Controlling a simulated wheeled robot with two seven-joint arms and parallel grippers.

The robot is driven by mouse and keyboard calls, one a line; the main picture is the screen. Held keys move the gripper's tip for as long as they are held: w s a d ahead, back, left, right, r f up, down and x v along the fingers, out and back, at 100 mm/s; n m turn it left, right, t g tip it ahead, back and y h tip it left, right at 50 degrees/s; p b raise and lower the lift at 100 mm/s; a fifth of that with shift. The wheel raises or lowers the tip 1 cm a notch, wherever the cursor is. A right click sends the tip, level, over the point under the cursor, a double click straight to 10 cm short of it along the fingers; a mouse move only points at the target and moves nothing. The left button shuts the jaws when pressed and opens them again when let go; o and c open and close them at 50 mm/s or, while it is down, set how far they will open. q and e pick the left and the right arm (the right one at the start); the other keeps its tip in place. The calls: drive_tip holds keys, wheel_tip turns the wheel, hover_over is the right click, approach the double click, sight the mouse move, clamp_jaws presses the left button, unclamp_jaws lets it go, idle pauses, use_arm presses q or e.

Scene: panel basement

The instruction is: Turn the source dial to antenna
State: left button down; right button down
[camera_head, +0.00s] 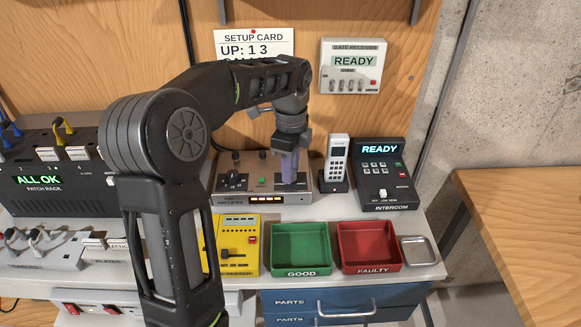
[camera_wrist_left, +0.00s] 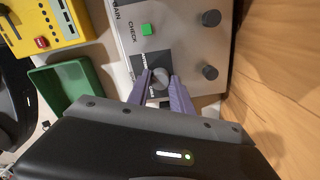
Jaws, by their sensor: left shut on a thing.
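The grey amplifier box (camera_head: 235,203) stands on the bench, with a dark dial at its left and a green check button near its middle. My left gripper (camera_head: 289,181) reaches down from above onto the right part of its top. In the left wrist view its two purple fingers (camera_wrist_left: 160,88) are shut on a round grey dial knob (camera_wrist_left: 160,77) on a dark label plate. The dial's markings are mostly hidden by the fingers, so I cannot read its setting or confirm its name. The amplifier face (camera_wrist_left: 180,25) also carries two dark knobs and the green button (camera_wrist_left: 147,29).
A cordless phone (camera_head: 338,160) and an intercom (camera_head: 382,172) stand right of the amplifier. A yellow tester (camera_head: 243,235), a green tray (camera_head: 301,270) and a red tray (camera_head: 371,267) lie in front. The patch rack (camera_head: 45,203) is at left. A setup card (camera_head: 270,40) hangs behind, partly covered by my arm.

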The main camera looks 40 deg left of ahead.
use_arm(q)
drive_tip(key=c, duration=1.1)
unclamp_jaws()
drive_tip(key=shift+c, duration=0.2)
wheel_tip(320, 180, up, 5)
drive_tip(key=shift+r+b, duration=0.2)
drive_tip(key=shift+b, duration=0.15)
drive_tip(key=shift+r+p, duration=0.75)
drive_tip(key=shift+r, duration=0.55)
drive_tip(key=shift+f, duration=0.1)
